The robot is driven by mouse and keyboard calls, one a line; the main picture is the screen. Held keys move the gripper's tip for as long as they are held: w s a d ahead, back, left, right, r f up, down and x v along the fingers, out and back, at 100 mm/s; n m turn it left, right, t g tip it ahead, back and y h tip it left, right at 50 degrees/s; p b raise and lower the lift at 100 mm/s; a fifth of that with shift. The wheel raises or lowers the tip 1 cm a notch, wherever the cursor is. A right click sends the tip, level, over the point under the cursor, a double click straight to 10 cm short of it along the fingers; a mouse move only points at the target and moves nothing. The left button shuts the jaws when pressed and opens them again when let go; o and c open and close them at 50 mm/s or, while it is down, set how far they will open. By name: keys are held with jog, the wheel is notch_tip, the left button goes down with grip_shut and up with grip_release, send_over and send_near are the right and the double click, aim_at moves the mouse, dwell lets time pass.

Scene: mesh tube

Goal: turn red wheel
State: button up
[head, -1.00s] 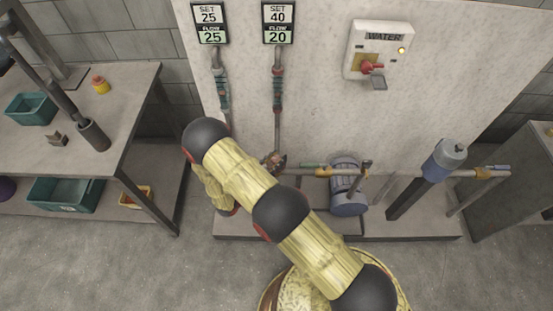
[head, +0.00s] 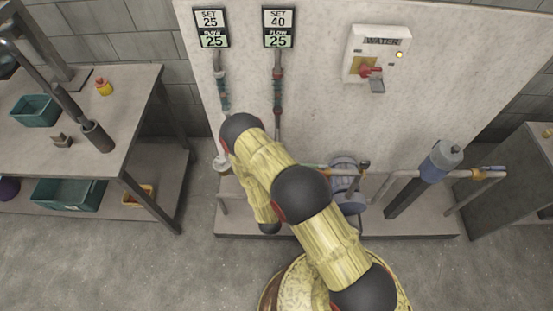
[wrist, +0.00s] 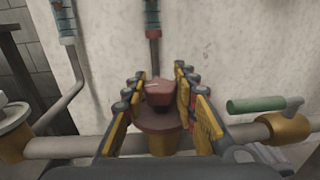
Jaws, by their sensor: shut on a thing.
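The red wheel (wrist: 158,94) is in the middle of the wrist view, a dark red knob on a wider round base. It sits on a brass fitting below a vertical pipe. My gripper (wrist: 161,82) is shut on the red wheel, with its yellow-padded fingers on the left and right of it. In the head view my arm hides both the gripper and the wheel. The right-hand display (head: 278,27) reads SET 40, FLOW 25. The left-hand display (head: 211,27) reads SET 25, FLOW 25.
A green-handled lever (wrist: 255,104) and brass fitting (wrist: 283,128) are right of my gripper. Another brass valve (wrist: 10,138) is at the left. A WATER box (head: 377,55) is on the wall panel, and a workbench (head: 70,150) stands at the left.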

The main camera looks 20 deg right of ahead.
jog(key=shift+n+t+y, duration=0.4)
jog(key=shift+n+y, duration=0.4)
jog(key=shift+y, duration=0.7)
jog(key=o, duration=1.2)
jog(key=shift+c, duration=0.2)
jog(key=v, duration=1.2)
jog(key=shift+f, duration=0.1)
